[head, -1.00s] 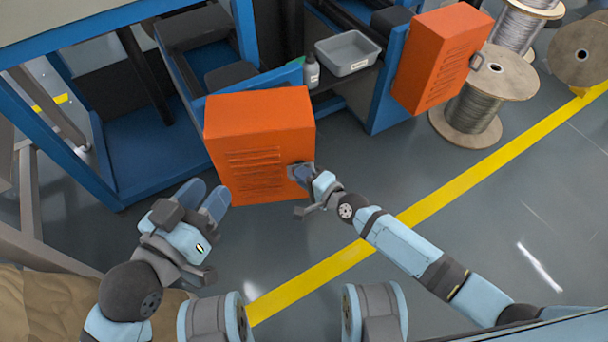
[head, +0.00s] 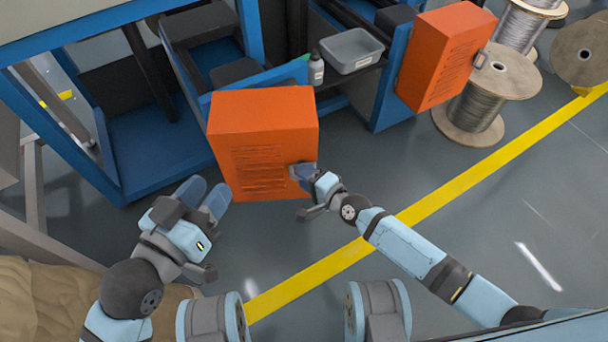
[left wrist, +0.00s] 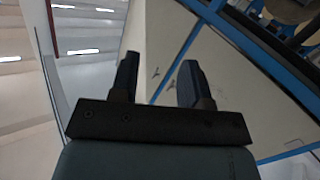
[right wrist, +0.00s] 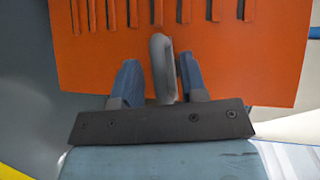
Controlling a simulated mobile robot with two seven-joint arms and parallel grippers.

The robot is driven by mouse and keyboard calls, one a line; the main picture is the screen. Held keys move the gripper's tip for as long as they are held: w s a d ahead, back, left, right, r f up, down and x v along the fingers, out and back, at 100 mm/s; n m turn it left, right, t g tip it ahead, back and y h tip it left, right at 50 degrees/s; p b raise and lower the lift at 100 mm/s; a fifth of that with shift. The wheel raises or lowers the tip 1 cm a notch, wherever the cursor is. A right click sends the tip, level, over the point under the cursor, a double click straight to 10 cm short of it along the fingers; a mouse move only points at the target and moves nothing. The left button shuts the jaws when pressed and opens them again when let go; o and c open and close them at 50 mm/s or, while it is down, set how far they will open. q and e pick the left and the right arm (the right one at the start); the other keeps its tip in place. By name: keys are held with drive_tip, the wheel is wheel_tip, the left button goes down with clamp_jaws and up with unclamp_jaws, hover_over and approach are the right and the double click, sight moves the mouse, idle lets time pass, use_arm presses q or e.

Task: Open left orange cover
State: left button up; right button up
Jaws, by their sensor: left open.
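The left orange cover (head: 262,120) is a box-shaped panel with slots, at the front of the blue machine in the head view. A grey handle (right wrist: 162,68) stands out from it in the right wrist view. My right gripper (head: 303,171) is at the cover's lower right edge. Its fingers stand on both sides of the handle, spread apart with small gaps, so it looks open. My left gripper (head: 206,195) is open and empty, left of the cover and apart from it. The left wrist view shows nothing between its fingers (left wrist: 158,80).
A second orange cover (head: 440,60) is at the right, near wire spools (head: 485,85). A grey bin (head: 350,52) and a bottle (head: 316,70) stand on the machine behind. The blue frame (head: 150,160) is at the left.

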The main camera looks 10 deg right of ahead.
use_arm(q)
drive_tip(key=shift+t, duration=0.9)
wheel_tip(320, 180, up, 4)
drive_tip(key=p, duration=0.2)
drive_tip(key=shift+a+r+p, duration=0.15)
drive_tip(key=shift+r+p, duration=0.1)
drive_tip(key=shift+p, duration=0.15)
use_arm(e)
drive_tip(key=v, duration=1.3)
drive_tip(key=shift+r, duration=0.1)
